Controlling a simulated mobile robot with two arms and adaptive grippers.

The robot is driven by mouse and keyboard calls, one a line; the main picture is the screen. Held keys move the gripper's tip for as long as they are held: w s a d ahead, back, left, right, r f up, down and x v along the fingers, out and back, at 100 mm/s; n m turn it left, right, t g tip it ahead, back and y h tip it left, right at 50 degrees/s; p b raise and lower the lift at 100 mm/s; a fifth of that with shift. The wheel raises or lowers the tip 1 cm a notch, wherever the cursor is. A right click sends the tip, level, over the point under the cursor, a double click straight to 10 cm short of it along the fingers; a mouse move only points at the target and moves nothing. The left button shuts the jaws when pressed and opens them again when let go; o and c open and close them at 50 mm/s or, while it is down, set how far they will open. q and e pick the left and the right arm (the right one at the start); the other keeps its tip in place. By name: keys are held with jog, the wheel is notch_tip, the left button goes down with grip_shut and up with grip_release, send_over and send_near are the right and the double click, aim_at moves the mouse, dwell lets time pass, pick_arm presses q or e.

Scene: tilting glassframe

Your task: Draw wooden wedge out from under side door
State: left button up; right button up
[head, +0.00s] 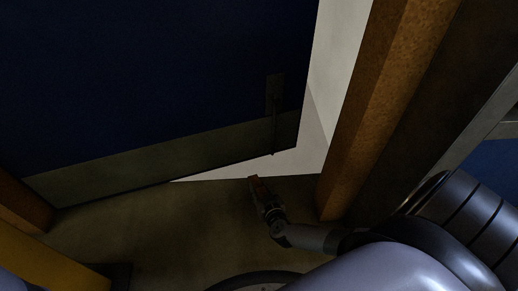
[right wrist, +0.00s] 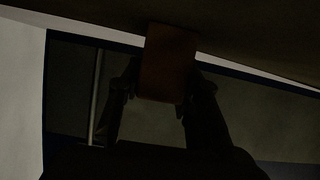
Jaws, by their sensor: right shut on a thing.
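The side door (head: 150,70) is dark blue with a grey kick plate and stands ajar. The wooden wedge (head: 256,185) is a small reddish-brown block below the door's bottom edge in the head view. A strip of pale floor shows between its tip and that edge. My right gripper (head: 264,197) is shut on the wedge. In the right wrist view the wedge (right wrist: 168,62) sits between the two dark fingers of the gripper (right wrist: 160,92) and overlaps the door's lower edge. I cannot tell whether it touches the floor. My left gripper is not in view.
An orange-brown door post (head: 370,110) stands right of the opening, close to my right arm. Another post (head: 20,205) is at the left, with a yellow object (head: 50,258) below it. A thin rod (head: 274,130) hangs on the door. Dark floor (head: 170,225) lies clear in front.

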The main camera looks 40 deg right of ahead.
jog(key=shift+s+a, duration=0.1)
jog(key=shift+s, duration=0.15)
jog(key=o, duration=1.2)
jog(key=shift+o, duration=0.2)
jog(key=v, duration=0.7)
jog(key=shift+s+r, duration=0.1)
jog(key=shift+s, duration=0.15)
